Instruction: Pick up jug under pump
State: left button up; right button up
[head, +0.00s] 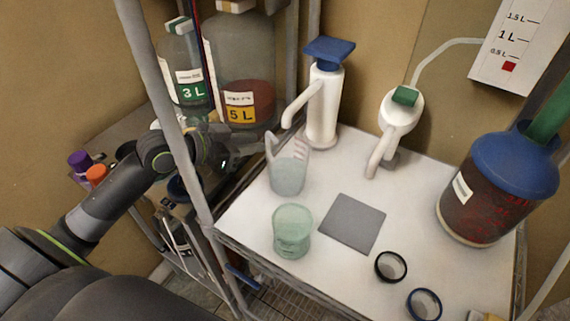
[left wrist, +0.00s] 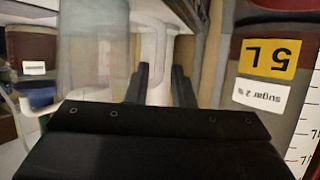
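The clear jug (head: 288,176) stands on the white tabletop below the spout of the blue-topped white pump (head: 322,105), with its handle side toward the pump. My left gripper (head: 222,160) is left of the jug, partly hidden behind the metal post and apart from the jug. In the left wrist view its two dark fingers (left wrist: 160,88) are apart with nothing between them. The white pump body (left wrist: 156,55) shows behind that gap. A clear, jug-like vessel (left wrist: 92,45) is beside the fingers on the left of that upside-down view. My right gripper is not in view.
A greenish beaker (head: 293,232) stands in front of the jug. A grey mat (head: 352,222), two rings (head: 391,266) and a blue-lidded bucket (head: 500,190) are to the right. A metal post (head: 165,90) and the 5 L bottle (head: 240,75) flank my left arm.

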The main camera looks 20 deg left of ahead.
aim_at(282, 161)
pick_arm(q)
jog(key=shift+p+x, duration=0.5)
jog(key=shift+x, duration=2.05)
jog(key=shift+c, duration=0.2)
grip_shut()
